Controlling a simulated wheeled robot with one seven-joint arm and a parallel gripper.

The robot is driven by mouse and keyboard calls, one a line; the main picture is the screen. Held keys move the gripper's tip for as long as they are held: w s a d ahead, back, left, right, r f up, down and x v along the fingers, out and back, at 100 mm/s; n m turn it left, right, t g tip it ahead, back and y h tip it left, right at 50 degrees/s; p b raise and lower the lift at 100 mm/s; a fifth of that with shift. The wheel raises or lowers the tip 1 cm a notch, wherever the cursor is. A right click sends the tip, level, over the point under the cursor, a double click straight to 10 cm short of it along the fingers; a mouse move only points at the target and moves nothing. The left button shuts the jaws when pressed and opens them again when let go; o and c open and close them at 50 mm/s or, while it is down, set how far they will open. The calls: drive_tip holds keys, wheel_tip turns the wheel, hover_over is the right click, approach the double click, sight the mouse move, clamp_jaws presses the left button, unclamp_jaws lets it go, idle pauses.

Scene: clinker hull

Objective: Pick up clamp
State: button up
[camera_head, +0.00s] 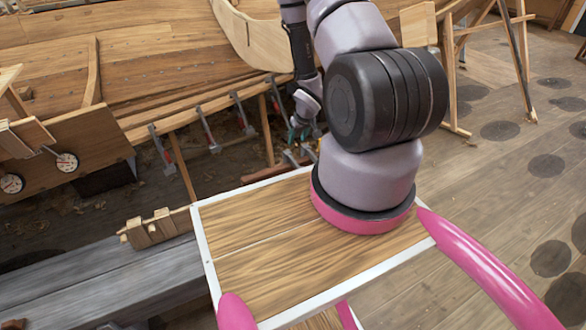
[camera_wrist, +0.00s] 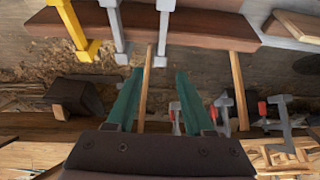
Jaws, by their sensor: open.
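Several clamps are in view, and I cannot tell which one is meant. In the head view, grey clamps with red parts hang along the plank edge: one at the left (camera_head: 160,148), one in the middle (camera_head: 208,130) and one farther right (camera_head: 241,112). In the wrist view, a yellow clamp (camera_wrist: 72,26) and grey clamps (camera_wrist: 115,32) hang from a plank at the top. Grey clamps with red parts (camera_wrist: 280,122) also show at the lower right. My gripper (camera_wrist: 160,75) has teal fingers, spread apart with nothing between them. It also shows, small, in the head view (camera_head: 298,130).
The wooden hull (camera_head: 160,55) fills the upper left. A grey bench (camera_head: 100,285) stands at the lower left, with a wooden block (camera_head: 155,229) at its end. Trestle legs (camera_head: 452,75) stand at the upper right. Open floor (camera_head: 490,185) lies to the right.

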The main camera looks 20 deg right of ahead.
wheel_tip(320, 180, down, 3)
drive_tip(key=s, duration=0.1)
hover_over(293, 160)
drive_tip(key=s, duration=0.3)
drive_tip(key=f, duration=0.4)
drive_tip(key=shift+w+f, duration=0.1)
drive_tip(key=shift+w, duration=0.15)
drive_tip(key=shift+x, duration=2.8)
drive_tip(key=shift+d+f, duration=0.1)
drive_tip(key=shift+f, duration=0.1)
clamp_jaws()
drive_tip(key=shift+w, duration=0.1)
